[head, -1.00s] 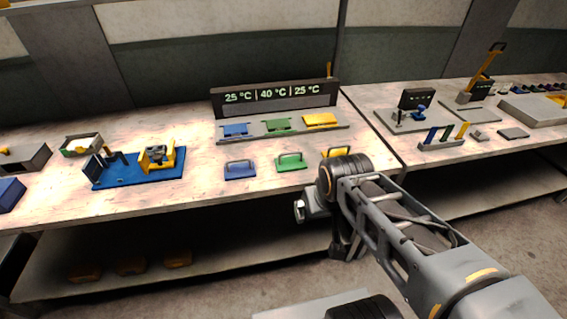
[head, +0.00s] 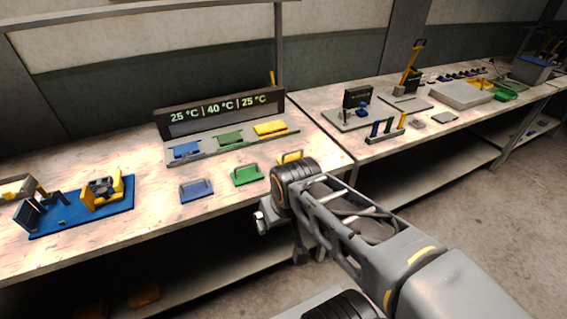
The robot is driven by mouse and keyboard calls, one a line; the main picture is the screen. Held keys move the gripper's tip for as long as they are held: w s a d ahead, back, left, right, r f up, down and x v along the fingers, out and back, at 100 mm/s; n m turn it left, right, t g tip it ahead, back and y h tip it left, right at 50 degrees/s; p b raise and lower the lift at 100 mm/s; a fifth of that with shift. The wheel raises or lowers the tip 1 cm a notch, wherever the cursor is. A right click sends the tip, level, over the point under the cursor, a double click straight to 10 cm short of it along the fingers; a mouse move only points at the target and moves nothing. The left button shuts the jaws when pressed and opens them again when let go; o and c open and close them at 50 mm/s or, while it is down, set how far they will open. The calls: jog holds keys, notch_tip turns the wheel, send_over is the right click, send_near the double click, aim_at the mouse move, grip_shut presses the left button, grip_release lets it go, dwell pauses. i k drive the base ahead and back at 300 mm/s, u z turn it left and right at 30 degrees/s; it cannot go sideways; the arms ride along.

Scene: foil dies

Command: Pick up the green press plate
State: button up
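A green plate with an upright handle (head: 248,177) lies on the bench near its front edge, between a blue handled plate (head: 196,191) and a yellow one (head: 290,157), which my arm partly hides. Another green piece (head: 230,139) sits in the grey rack (head: 208,153) behind it, between a blue piece (head: 187,149) and a yellow piece (head: 271,128). My gripper (head: 263,222) is in front of the bench edge, below and slightly right of the handled green plate and apart from it. Its fingers are small and mostly hidden, so I cannot tell their opening.
A temperature display (head: 220,109) stands behind the rack. A blue base with a yellow fixture (head: 101,192) is on the left. A second bench to the right holds a grey stand (head: 360,118) and a slotted holder (head: 385,135). Bare bench surrounds the handled plates.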

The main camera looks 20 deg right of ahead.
aim_at(250, 175)
jog(key=z, duration=0.1)
jog(key=k, duration=0.35)
jog(key=u, duration=0.95)
jog(key=i, duration=1)
jog(key=z, duration=0.1)
